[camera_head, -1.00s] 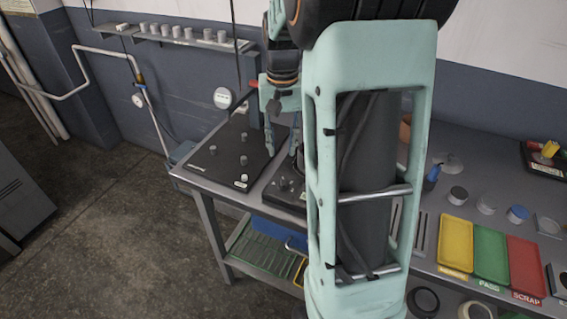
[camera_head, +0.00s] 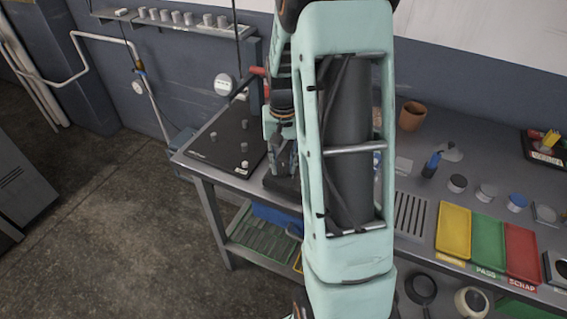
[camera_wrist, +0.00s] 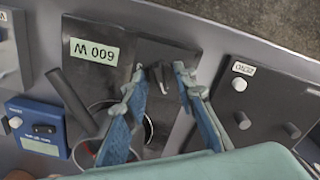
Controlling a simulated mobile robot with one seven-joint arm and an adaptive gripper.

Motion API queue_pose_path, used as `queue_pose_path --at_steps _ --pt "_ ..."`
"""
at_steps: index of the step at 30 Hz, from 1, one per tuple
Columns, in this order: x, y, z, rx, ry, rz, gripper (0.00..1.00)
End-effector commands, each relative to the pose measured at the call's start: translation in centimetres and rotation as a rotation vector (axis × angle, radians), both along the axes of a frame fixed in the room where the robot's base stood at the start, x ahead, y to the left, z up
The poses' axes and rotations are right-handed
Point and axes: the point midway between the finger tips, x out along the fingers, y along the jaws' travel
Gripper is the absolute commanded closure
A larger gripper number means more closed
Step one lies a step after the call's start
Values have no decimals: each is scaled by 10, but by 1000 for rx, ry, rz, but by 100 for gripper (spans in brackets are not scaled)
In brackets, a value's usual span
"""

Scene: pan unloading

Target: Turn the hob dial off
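The hob (camera_wrist: 165,52) is a dark plate with a pale "600 W" label, seen upside down in the wrist view. Its dial (camera_wrist: 158,78) appears as a small dark knob near the plate's middle. My gripper (camera_wrist: 161,72) is open, with one blue-padded finger on each side of the dial; I cannot tell whether either touches it. A round pan (camera_wrist: 97,108) with a dark handle (camera_wrist: 71,100) is beside the left finger and partly hidden by it. In the head view my gripper (camera_head: 283,160) is low over the hob (camera_head: 282,187), which my arm mostly hides.
A dark board with several grey pegs (camera_head: 243,147) lies left of the hob. A blue box (camera_wrist: 38,128) is near the pan. Yellow (camera_head: 454,230), green (camera_head: 489,243) and red (camera_head: 521,253) trays and a brown pot (camera_head: 412,115) stand on the bench at right.

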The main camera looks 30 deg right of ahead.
Motion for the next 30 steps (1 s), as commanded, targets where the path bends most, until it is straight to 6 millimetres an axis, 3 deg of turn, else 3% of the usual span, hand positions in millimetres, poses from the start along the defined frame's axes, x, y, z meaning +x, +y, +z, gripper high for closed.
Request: queue_pose_path --at_steps 4,11,23,30 --pt "0 0 0 0 0 0 75" --pt "0 0 0 0 0 0 100" --pt "0 0 0 0 0 23 100" --pt "0 -1 0 0 1 137 100"
